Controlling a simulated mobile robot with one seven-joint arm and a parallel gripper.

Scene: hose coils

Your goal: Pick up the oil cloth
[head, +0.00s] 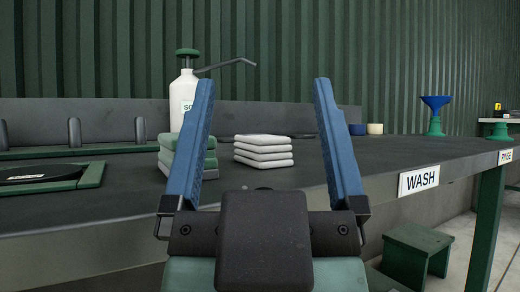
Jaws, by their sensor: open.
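My gripper (264,84) is open and empty, its two blue fingers pointing up and away over the bench. A stack of folded white cloths (263,153) stands on the bench and shows between the fingers. A stack of folded green cloths (168,153) stands to its left, partly hidden behind the left finger. No cloth is marked as the oil cloth, and I cannot tell which it is. My gripper shows no contact with either stack.
A dark bench (390,153) bears a WASH label (418,180). A white soap pump bottle (184,90) stands behind the green cloths. A green-edged tray (92,175) holds a flat black item at left. A blue funnel (435,104) stands at right. A green stool (416,250) is below.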

